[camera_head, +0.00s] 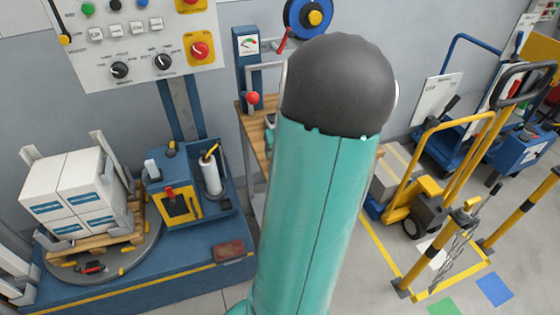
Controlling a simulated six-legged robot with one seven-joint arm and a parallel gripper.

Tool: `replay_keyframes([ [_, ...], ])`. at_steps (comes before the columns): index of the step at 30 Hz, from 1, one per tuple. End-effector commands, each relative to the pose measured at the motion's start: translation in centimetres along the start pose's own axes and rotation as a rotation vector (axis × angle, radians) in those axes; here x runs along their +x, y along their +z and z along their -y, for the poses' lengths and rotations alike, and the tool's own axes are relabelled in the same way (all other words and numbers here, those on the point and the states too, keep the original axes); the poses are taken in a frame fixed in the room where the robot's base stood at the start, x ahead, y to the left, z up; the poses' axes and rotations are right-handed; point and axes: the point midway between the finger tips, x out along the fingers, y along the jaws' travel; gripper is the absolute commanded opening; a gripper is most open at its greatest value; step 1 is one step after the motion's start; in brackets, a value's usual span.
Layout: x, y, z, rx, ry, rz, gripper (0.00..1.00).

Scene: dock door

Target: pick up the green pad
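A flat green pad (443,306) lies on the floor at the bottom right, cut off by the lower edge of the picture. It is beside the yellow-striped barrier frame, to the right of its nearest foot. My own teal arm with its dark grey rounded joint fills the middle of the view. My gripper does not show, so its place relative to the pad cannot be told.
A blue pad (494,288) lies right of the green one. A yellow-black barrier post (428,250) with a hanging chain stands close behind them. A yellow hand truck (415,190) is farther back. A blue platform (150,290) with boxes (75,195) occupies the left.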

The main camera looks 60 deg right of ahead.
Motion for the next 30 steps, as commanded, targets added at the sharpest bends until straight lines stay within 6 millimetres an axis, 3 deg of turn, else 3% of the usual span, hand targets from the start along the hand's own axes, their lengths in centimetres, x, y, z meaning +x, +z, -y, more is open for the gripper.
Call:
replay_keyframes([
  [7,1.9,0.0,-0.2,0.003,-0.001,0.002,0.66],
  [15,5.6,-0.1,-0.3,0.002,-0.001,0.001,0.66],
  [23,6.0,-0.1,-0.4,0.003,0.002,0.0,0.66],
  [24,6.0,-0.1,-0.4,0.003,0.002,0.0,0.64],
  [30,6.0,-0.1,-0.4,0.003,0.002,0.0,0.25],
])
